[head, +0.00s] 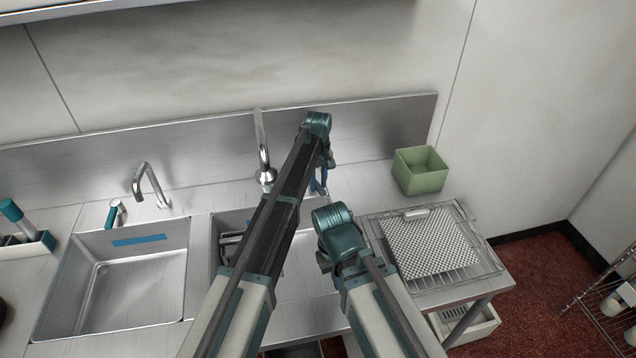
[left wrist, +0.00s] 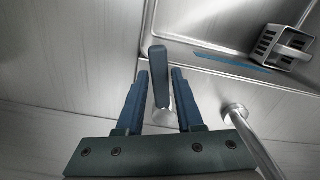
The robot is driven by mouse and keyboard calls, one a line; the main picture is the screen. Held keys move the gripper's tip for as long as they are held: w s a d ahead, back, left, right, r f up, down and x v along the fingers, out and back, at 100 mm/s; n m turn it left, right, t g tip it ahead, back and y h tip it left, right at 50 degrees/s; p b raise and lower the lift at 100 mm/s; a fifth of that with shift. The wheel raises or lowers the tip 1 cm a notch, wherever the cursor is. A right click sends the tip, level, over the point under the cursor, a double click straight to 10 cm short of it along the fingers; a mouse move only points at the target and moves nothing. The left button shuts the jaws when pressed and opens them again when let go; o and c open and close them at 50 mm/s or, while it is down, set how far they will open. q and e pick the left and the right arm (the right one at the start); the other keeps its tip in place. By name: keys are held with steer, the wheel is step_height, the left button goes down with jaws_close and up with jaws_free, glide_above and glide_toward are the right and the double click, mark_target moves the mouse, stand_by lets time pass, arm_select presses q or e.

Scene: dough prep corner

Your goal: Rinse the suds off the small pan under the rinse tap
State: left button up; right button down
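The rinse tap (head: 264,150) stands behind the right sink (head: 300,262), its spout over the basin. My left gripper (head: 321,184) points down just right of this tap. In the left wrist view its two blue fingers (left wrist: 159,98) stand either side of a dark upright lever (left wrist: 160,72), with a narrow gap on each side. The tap's metal pipe (left wrist: 238,116) shows to the right of the fingers there. No small pan or suds can be made out. My right arm comes in from below, and its gripper fingers do not show.
A grey slotted caddy (left wrist: 284,45) is in the right sink. The left sink (head: 130,292) is empty, with its own tap (head: 146,180) and teal-handled lever (head: 113,212). A wire drying rack (head: 437,282) and green box (head: 420,170) are at the right.

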arm_select(q)
steer(key=shift+o, duration=1.2)
steer(key=shift+r, duration=0.15)
arm_select(e)
steer(key=shift+r, duration=0.15)
arm_select(q)
step_height(320, 180, up, 14)
steer(key=p, duration=1.4)
steer(key=shift+f, duration=0.2)
arm_select(e)
step_height(320, 180, up, 14)
steer(key=shift+f, duration=0.2)
arm_select(q)
steer(key=shift+f, duration=0.1)
